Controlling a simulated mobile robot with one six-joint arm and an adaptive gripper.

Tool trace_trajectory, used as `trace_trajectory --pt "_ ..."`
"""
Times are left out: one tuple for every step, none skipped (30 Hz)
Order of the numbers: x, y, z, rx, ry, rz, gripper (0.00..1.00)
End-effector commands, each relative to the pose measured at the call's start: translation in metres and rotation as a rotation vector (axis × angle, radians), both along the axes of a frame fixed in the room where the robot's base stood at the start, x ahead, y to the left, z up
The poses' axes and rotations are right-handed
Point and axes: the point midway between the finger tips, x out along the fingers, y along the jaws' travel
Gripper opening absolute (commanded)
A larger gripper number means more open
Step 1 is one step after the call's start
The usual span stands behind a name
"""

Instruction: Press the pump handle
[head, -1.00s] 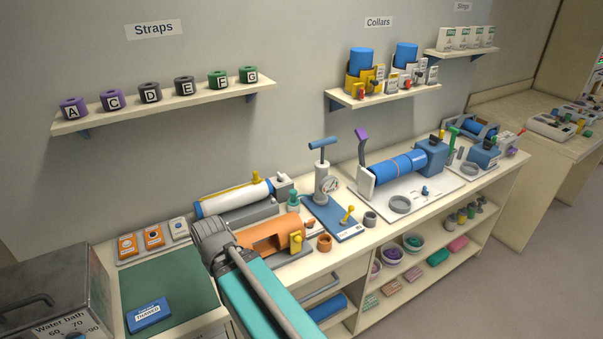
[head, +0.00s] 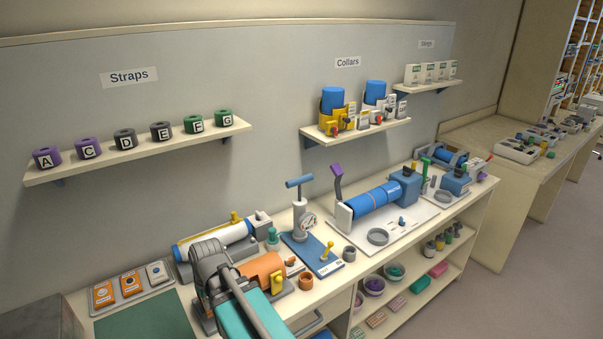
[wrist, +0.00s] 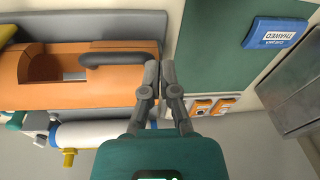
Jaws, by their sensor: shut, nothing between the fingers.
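The hand pump stands upright on a blue base plate on the bench in the head view. It has a white barrel (head: 300,219), a round gauge (head: 308,222) and a blue T-shaped handle (head: 299,182), which is raised above the barrel on a thin rod. My gripper (wrist: 166,63) shows in the wrist view with its two fingers together and nothing between them. It is over the bench, by the end of the orange housing (wrist: 100,92). In the head view my arm hides the fingers, left of the pump and apart from it. The pump is not recognisable in the wrist view.
The orange housing and a white cylinder (head: 212,238) lie left of the pump. A blue cylinder rig (head: 372,202) stands to its right. A yellow lever (head: 327,248) and grey ring (head: 349,254) are in front. The strap shelf (head: 140,150) and collar shelf (head: 355,131) hang above.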

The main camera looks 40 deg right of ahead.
Motion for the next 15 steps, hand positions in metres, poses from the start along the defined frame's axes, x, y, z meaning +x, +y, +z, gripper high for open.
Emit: trace_trajectory --pt "0.008 -0.01 0.01 0.012 -0.019 -0.004 0.0" --pt "0.011 -0.014 0.014 0.019 -0.03 -0.002 0.0" --pt "0.016 -0.021 0.018 0.029 -0.046 -0.001 0.0" --pt "0.019 -0.026 0.021 0.034 -0.059 0.0 0.0" --pt "0.023 -0.031 0.024 0.041 -0.071 -0.001 0.0" --pt "0.027 -0.038 0.029 0.049 -0.087 0.001 0.0" --pt "0.03 -0.043 0.032 0.055 -0.101 0.001 0.0" --pt "0.034 -0.049 0.036 0.061 -0.114 0.001 0.0" --pt "0.038 -0.056 0.04 0.067 -0.132 0.0 0.0" --pt "0.041 -0.062 0.044 0.072 -0.146 0.001 0.0" --pt "0.044 -0.068 0.048 0.077 -0.16 -0.001 0.0" --pt "0.048 -0.076 0.052 0.082 -0.178 0.0 0.0" --pt "0.051 -0.082 0.056 0.087 -0.194 -0.002 0.0" --pt "0.054 -0.089 0.06 0.09 -0.208 -0.002 0.0" --pt "0.058 -0.097 0.065 0.094 -0.226 -0.003 0.0"
